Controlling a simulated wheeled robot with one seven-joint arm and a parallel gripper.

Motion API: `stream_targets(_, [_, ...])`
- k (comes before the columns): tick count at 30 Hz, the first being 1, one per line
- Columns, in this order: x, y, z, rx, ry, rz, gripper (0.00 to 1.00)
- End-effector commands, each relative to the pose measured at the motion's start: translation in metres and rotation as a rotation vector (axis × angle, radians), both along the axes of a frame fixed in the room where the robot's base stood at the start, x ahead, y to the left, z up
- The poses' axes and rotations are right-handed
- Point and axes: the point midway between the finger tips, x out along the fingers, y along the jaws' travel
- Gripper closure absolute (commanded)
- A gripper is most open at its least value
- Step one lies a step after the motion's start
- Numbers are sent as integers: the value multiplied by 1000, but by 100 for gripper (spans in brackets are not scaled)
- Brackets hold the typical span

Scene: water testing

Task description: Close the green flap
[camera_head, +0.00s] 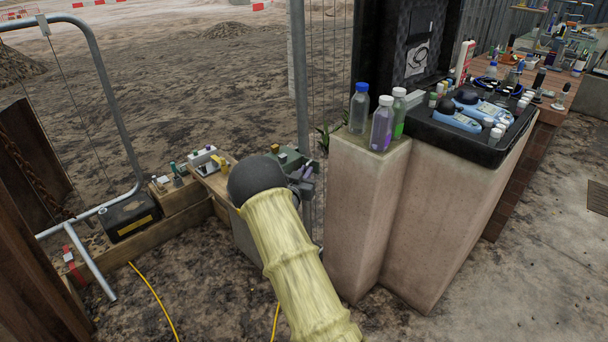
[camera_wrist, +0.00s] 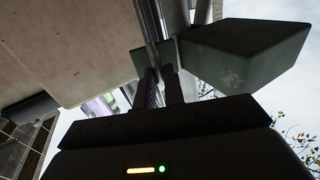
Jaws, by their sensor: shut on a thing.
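The green flap (camera_wrist: 245,52) shows in the wrist view as a dark green, block-like piece at upper right, seen from below. My gripper (camera_wrist: 162,75) reaches up from the bottom of that view, and its two dark fingers are close together at a green part beside a thin grey upright edge. The exact contact is in shadow. In the head view a small green part (camera_head: 291,157) shows just behind my dark round wrist. My fingers are mostly hidden there by the wrist and my yellow-sleeved arm, so the flap's angle is hard to tell.
A stone pillar with bottles (camera_head: 382,123) stands close on the right, beside a black tray (camera_head: 455,138) of meters. A metal fence post (camera_head: 299,70) rises behind my wrist.

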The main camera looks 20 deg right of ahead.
Motion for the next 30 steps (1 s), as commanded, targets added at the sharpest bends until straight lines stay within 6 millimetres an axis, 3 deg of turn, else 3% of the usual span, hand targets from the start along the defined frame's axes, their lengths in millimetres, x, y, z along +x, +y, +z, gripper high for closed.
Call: stream_targets(30, [-2, -44, 0, 0, -1, 651, 100])
